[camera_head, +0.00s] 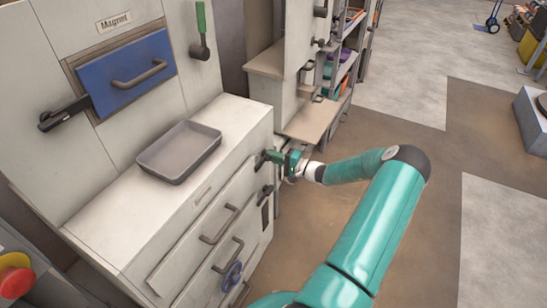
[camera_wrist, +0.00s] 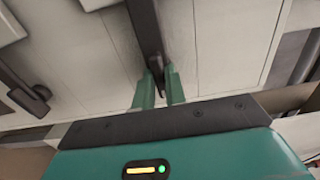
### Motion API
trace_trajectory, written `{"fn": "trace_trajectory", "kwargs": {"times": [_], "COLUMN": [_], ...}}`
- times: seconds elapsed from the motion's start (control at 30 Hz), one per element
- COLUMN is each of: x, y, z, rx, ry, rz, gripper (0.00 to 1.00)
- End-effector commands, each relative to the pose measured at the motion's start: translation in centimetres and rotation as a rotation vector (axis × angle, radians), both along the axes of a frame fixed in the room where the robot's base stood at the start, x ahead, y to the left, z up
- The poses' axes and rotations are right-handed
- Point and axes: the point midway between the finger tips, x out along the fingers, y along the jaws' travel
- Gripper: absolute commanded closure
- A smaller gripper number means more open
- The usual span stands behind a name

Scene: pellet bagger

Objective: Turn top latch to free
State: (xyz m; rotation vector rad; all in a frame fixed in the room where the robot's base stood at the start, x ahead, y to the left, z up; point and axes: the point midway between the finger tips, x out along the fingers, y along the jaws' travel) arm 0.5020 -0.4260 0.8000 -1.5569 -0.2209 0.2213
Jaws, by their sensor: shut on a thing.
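The top latch is a dark lever at the upper right corner of the white cabinet's front (camera_head: 235,190). In the wrist view the dark latch bar (camera_wrist: 147,30) runs down from the top edge, and its end lies between my two green fingertips. My gripper (camera_head: 268,157) is shut on this latch; it also shows in the wrist view (camera_wrist: 159,88). My fingers hide part of the latch in the head view. A second dark latch (camera_head: 265,193) sits just below on the same front. In the wrist view a dark latch or handle (camera_wrist: 30,95) also shows at the left.
A grey tray (camera_head: 180,152) rests on the cabinet top. Drawer handles (camera_head: 219,225) and a blue handwheel (camera_head: 232,276) are on the front below. A blue drawer (camera_head: 126,73) marked Magnet is above. Shelving (camera_head: 340,75) stands behind; the floor to the right is mostly clear.

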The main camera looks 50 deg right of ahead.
Motion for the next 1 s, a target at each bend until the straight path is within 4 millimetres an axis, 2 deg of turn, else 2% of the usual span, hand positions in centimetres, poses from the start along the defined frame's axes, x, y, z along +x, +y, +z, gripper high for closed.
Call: {"fn": "trace_trajectory", "kwargs": {"times": [0.37, 1.0], "x": [0.01, 0.04], "y": [-0.01, 0.02], "z": [0.0, 0.01], "rx": [0.112, 0.659], "ry": [0.033, 0.191], "rz": [0.0, 0.0], "gripper": [1.0, 1.0]}}
